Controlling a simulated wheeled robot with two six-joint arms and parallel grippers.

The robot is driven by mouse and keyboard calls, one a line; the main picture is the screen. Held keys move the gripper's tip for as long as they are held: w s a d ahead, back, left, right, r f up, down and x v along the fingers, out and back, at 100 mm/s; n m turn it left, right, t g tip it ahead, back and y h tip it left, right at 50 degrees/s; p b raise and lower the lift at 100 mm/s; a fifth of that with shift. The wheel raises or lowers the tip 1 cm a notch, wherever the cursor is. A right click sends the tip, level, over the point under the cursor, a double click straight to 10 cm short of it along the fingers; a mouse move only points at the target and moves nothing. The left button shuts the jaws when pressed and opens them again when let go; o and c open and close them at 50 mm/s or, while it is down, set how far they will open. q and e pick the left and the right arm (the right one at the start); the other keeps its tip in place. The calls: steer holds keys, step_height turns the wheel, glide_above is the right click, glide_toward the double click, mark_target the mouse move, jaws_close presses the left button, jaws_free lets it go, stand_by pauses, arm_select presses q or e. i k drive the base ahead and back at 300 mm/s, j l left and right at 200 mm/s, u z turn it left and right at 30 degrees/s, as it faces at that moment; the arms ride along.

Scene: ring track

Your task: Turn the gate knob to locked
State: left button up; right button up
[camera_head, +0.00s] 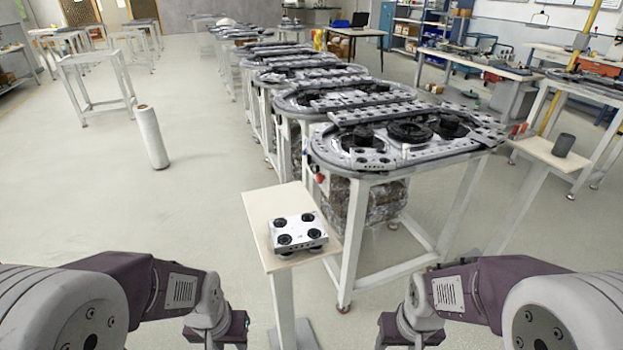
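The nearest ring track (480,142) is a grey oval on a white-legged table, with several black round parts on top. I cannot make out for sure which part is the gate knob or how it is turned. A small red part (321,178) shows at the track's left edge, and another reddish part (516,130) is at its right end. My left gripper (238,328) and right gripper (386,332) are low at the bottom edge, apart from the track. Their fingers are not visible, so I cannot tell whether they are open.
A small pale stand (262,205) in front of the track bears a silver block with black round parts (297,233). Another stand (540,150) at right holds a dark cylinder (563,145). A white roll (151,137) stands on the left floor, which is mostly clear. More track tables extend behind.

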mark_target(319, 178)
steer(key=j+z, duration=0.4)
steer(key=j, duration=0.55)
steer(key=j+z, duration=0.4)
steer(key=j, duration=0.6)
steer(key=i+j+z, duration=0.2)
steer(key=j, duration=0.2)
steer(key=i+j+z, duration=0.15)
steer(key=j, duration=0.25)
steer(key=i+j+z, duration=0.2)
steer(key=j, duration=0.25)
steer(key=j+z, duration=0.2)
steer(key=j, duration=0.2)
steer(key=i+j+z, duration=0.15)
steer(key=j, duration=0.35)
steer(key=i+j+z, duration=0.2)
steer(key=j, duration=0.25)
steer(key=j+z, duration=0.2)
steer(key=j, duration=0.25)
steer(key=j+z, duration=0.2)
steer(key=j, duration=0.3)
steer(key=i, duration=0.05)
